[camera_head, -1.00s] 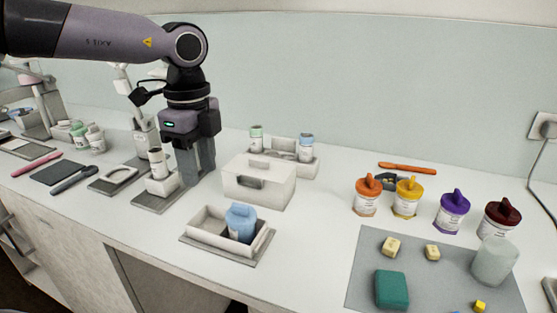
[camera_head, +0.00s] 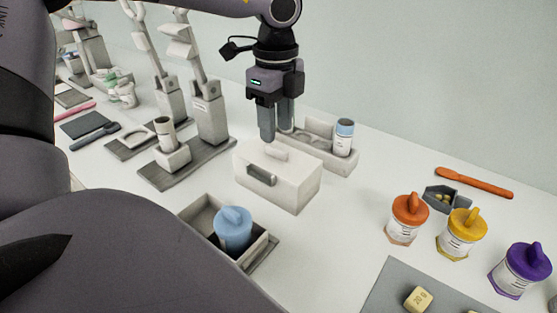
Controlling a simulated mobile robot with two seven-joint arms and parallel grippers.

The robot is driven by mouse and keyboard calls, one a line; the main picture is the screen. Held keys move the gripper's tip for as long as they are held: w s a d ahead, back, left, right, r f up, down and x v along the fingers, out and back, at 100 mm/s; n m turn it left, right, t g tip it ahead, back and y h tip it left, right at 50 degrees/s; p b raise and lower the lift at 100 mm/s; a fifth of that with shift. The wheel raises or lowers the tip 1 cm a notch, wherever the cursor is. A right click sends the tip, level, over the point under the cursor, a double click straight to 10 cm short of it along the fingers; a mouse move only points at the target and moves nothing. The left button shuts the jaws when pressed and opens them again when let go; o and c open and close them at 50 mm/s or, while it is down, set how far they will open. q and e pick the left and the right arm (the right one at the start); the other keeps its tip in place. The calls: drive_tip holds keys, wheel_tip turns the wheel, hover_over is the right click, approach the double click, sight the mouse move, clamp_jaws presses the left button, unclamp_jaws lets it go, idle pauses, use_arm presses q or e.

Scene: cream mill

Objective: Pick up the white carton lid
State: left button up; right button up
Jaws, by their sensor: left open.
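The white carton (camera_head: 290,193) stands in the middle of the bench, with a grey handle (camera_head: 261,174) on its front. Its white lid (camera_head: 298,167) lies on top and carries a small raised grip (camera_head: 276,153). My left gripper (camera_head: 276,134) points down over the back left part of the lid, with its two grey fingers apart and nothing seen between them. The front fingertip is close to the raised grip; I cannot tell whether it touches. My right gripper is out of view.
A tray with a blue-lidded jar (camera_head: 233,229) stands in front of the carton. A white rack with a blue-capped bottle (camera_head: 343,138) is close behind. White mill stands (camera_head: 210,120) are at left; coloured-lid jars (camera_head: 407,217) are at right. My arm link covers the lower left.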

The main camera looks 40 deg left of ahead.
sight(277, 147)
use_arm(q)
drive_tip(key=shift+f+p, duration=0.35)
drive_tip(key=shift+f, duration=1.85)
clamp_jaws()
drive_tip(key=shift+r, duration=0.15)
